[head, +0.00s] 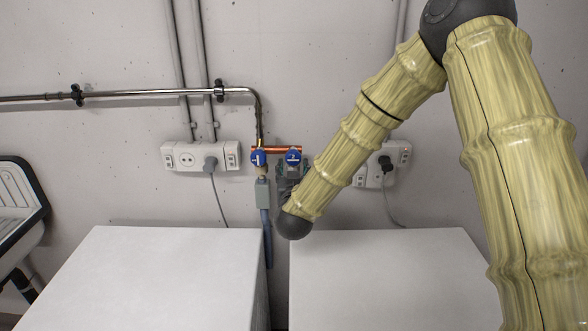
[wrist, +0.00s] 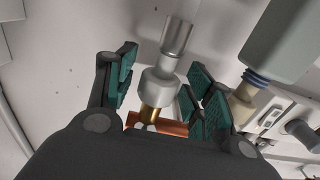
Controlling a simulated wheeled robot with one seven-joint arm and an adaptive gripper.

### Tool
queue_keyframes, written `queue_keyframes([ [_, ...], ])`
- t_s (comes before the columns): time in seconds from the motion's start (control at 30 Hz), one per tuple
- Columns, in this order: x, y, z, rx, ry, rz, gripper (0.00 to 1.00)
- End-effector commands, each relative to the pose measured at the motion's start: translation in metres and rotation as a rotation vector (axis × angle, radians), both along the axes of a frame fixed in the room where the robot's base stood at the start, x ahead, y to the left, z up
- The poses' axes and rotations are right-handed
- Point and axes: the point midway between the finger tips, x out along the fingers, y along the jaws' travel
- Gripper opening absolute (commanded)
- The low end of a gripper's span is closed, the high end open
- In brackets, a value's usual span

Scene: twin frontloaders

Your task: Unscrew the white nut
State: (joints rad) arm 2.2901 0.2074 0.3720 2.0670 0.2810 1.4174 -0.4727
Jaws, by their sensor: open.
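The white nut (wrist: 158,90) is a pale stepped collar in the wrist view, on a brass fitting (wrist: 150,117) of the copper pipe (wrist: 172,127). A translucent pale hose (wrist: 182,28) runs from its other side. My gripper (wrist: 164,80) is open, with one green-padded finger on each side of the nut. Gaps show between the nut and both pads, so neither finger visibly touches it. In the head view, my gripper (head: 285,187) is mostly hidden behind my arm, just below the blue valve marked 2 (head: 293,158). The nut cannot be made out there.
The blue valve marked 1 (head: 258,158) and a grey box (head: 263,193) on a blue hose are close on the left. In the wrist view, the box (wrist: 288,40) and a beige nut (wrist: 243,103) sit near the right finger. Two white machines (head: 170,275) (head: 385,280) stand below.

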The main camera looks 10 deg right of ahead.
Motion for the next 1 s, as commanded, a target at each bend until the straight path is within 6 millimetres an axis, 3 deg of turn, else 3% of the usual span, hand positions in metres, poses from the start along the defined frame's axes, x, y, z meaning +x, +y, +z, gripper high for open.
queue_keyframes([
  [0.17,0.0000,-0.0002,0.0000,0.000,0.000,0.000,0.53],
  [0.4,-0.0001,-0.0003,0.0001,0.000,0.000,-0.001,0.12],
  [0.63,0.0004,0.0003,-0.0001,-0.001,-0.001,-0.038,0.12],
  [1.0,0.0007,-0.0005,-0.0003,-0.002,-0.002,-0.274,0.12],
])
